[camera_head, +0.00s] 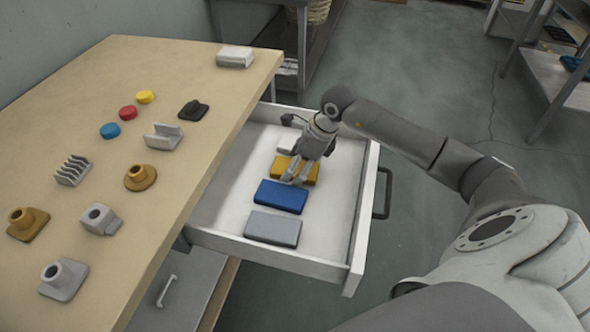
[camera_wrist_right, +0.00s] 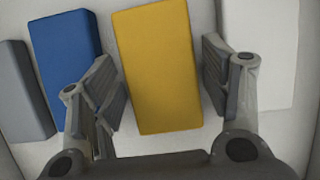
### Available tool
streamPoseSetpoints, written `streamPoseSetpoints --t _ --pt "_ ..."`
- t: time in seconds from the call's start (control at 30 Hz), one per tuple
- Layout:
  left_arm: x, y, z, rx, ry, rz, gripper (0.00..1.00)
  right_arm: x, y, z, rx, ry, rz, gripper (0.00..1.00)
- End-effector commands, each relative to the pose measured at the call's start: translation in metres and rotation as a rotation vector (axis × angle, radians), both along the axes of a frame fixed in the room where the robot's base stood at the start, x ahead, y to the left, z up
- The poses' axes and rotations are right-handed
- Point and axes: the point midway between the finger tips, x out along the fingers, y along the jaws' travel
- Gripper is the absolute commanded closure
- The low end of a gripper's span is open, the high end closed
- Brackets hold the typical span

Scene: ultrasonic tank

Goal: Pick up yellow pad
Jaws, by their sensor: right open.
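The yellow pad (camera_head: 308,170) lies in the open white drawer, between a blue pad (camera_head: 281,196) and a white pad (camera_head: 287,145). My right gripper (camera_head: 294,175) is above the yellow pad and hides part of it in the head view. In the right wrist view the yellow pad (camera_wrist_right: 160,65) lies between the two open fingers of the right gripper (camera_wrist_right: 163,90), with a gap on each side. The left finger is close to the blue pad (camera_wrist_right: 65,60). My left gripper is not in view.
The drawer (camera_head: 235,180) also holds a grey pad (camera_head: 272,228) at its near end. Its walls surround the pads, and a dark handle (camera_head: 382,193) is on its front. The wooden tabletop (camera_head: 60,120) beside it carries several small parts and coloured caps.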

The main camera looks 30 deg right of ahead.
Motion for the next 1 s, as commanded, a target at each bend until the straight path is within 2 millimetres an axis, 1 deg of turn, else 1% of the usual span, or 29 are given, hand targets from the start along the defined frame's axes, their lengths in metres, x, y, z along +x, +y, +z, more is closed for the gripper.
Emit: streamPoseSetpoints --t 0.07,0.23,0.57,0.67,0.77,0.9,1.0 --pt "0.000 0.000 0.000 0.000 -0.001 0.000 0.60 0.000 0.000 0.000 0.000 0.000 0.000 0.32" --pt "0.000 0.000 0.000 0.000 -0.001 0.000 0.60 0.000 0.000 0.000 0.000 0.000 0.000 0.53" --pt "-0.002 0.001 -0.001 0.001 0.003 0.001 0.60 0.000 0.000 0.003 0.001 -0.001 0.000 0.54" --pt "-0.002 0.001 -0.001 0.000 0.003 0.001 0.60 0.001 0.000 0.013 0.000 -0.004 0.000 0.54" --pt "-0.006 0.002 -0.004 0.001 0.005 0.001 0.60 0.001 -0.001 0.031 -0.003 -0.005 0.001 0.54" --pt "-0.014 0.003 -0.010 0.002 0.012 -0.001 0.60 0.001 -0.001 0.061 -0.002 -0.005 0.001 0.54" --pt "-0.017 0.004 -0.015 0.004 0.016 -0.003 0.60 0.001 -0.001 0.079 -0.001 -0.004 0.000 0.54"
